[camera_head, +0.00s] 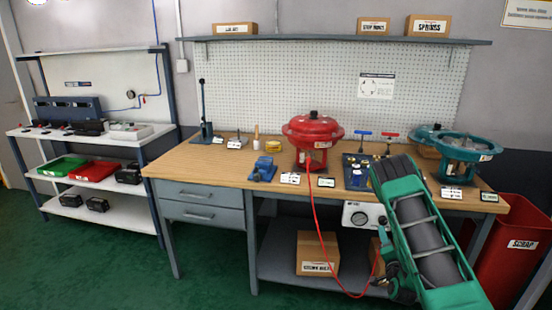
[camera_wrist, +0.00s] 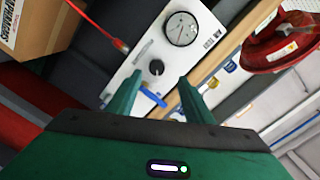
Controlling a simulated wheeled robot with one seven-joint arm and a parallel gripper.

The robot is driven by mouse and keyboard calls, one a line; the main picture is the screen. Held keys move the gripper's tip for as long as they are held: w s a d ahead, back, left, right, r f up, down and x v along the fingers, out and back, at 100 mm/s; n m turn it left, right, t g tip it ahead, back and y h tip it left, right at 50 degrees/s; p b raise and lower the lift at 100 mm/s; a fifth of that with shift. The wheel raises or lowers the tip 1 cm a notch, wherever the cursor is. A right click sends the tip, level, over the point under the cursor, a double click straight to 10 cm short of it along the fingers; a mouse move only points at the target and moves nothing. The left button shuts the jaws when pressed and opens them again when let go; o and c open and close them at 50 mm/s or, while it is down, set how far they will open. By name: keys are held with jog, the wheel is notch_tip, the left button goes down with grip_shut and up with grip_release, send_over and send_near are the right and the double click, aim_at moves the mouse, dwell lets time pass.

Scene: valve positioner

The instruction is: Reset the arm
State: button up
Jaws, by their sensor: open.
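My green arm fills the right front of the head view, its upper end in front of the bench. In the wrist view my gripper (camera_wrist: 156,84) is open, with two green fingers apart and nothing held between them. Beyond the fingers is a white panel with a round gauge (camera_wrist: 182,28) and a black knob; a small blue part shows near the fingertips, and I cannot tell whether they touch it. In the head view the gauge panel (camera_head: 363,215) hangs under the bench top, partly hidden by my arm. The fingers are not clear there.
A red hose (camera_head: 318,225) hangs down before the bench. A carton (camera_head: 317,254) sits below; a red scrap bin (camera_head: 515,250) stands right. The left floor is clear.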

notch_tip(320, 180, up, 5)
jog(key=w+a+n+g+y, duration=0.1)
jog(key=w+n+g+y, duration=0.1)
jog(key=s+r+n+g, duration=0.4)
jog(key=s+r+g, duration=0.2)
jog(key=s+r, duration=0.55)
jog(key=s+a+r+g+y, duration=0.1)
jog(key=s+a+r+g, duration=0.1)
jog(key=s, duration=1.1)
jog(key=s+a+r+n+g+y, duration=0.1)
jog(key=s+r+g, duration=0.3)
jog(key=s, duration=0.9)
jog(key=s+a+r+n+g, duration=0.1)
jog(key=s+a+r+g, duration=0.1)
jog(key=s, duration=1.2)
jog(key=shift+a+r+g+y, duration=0.4)
jog(key=shift+a+r, duration=0.5)
jog(key=shift+a, duration=0.2)
jog(key=shift+w+f, duration=0.25)
jog(key=shift+w, duration=0.3)
